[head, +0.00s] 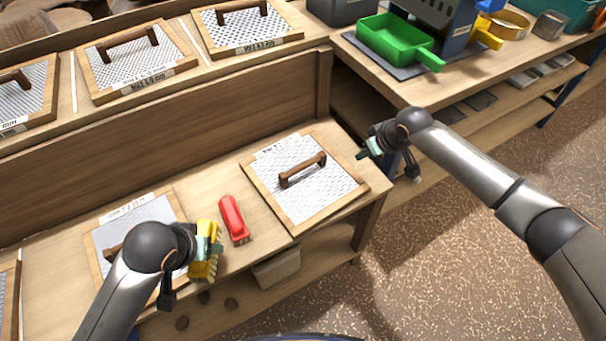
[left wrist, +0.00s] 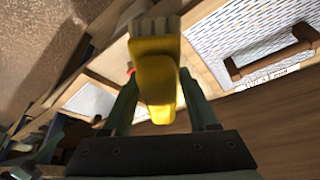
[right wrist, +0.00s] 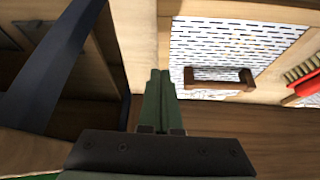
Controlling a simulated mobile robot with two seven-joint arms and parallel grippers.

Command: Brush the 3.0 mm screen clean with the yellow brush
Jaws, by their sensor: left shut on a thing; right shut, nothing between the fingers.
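My left gripper (head: 213,249) is shut on the yellow brush (head: 204,262), over the right edge of the lower-left screen (head: 130,217). The brush also fills the middle of the left wrist view (left wrist: 158,80), its pale bristles facing away from the palm. The lower-right screen (head: 285,205), wood-framed with a brown handle, lies flat on the bench; a few tan specks show on its mesh in the right wrist view (right wrist: 232,45). I cannot read which label says 3.0 mm. My right gripper (head: 372,153) is shut and empty, right of that screen; its fingers meet in the right wrist view (right wrist: 158,90).
A red brush (head: 234,219) lies between the two lower screens. Several more framed screens, one here (head: 135,62), lie on the raised shelf behind a wooden board (head: 160,140). A green tray (head: 396,40) stands on the side bench. Open floor lies at the right.

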